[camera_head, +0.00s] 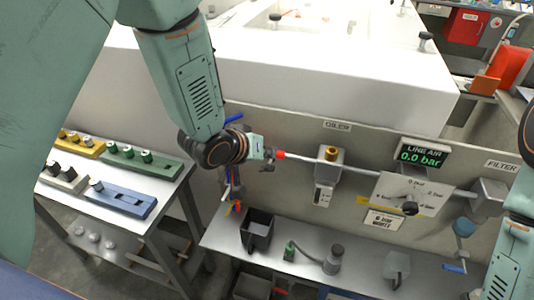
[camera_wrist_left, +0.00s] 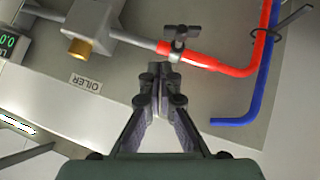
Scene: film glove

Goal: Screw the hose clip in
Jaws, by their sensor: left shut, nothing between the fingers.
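In the head view my left gripper (camera_head: 268,160) is beside the red hose end (camera_head: 281,155), left of the oiler (camera_head: 328,172). The clip is hard to make out there. My right gripper is out of view; only part of that arm shows at the right edge.
A blue hose (camera_wrist_left: 240,118) runs beside the red one. The line air display (camera_head: 423,155) reads 0.0 bar. A valve panel (camera_head: 412,196) and the filter (camera_head: 489,198) are to the right.

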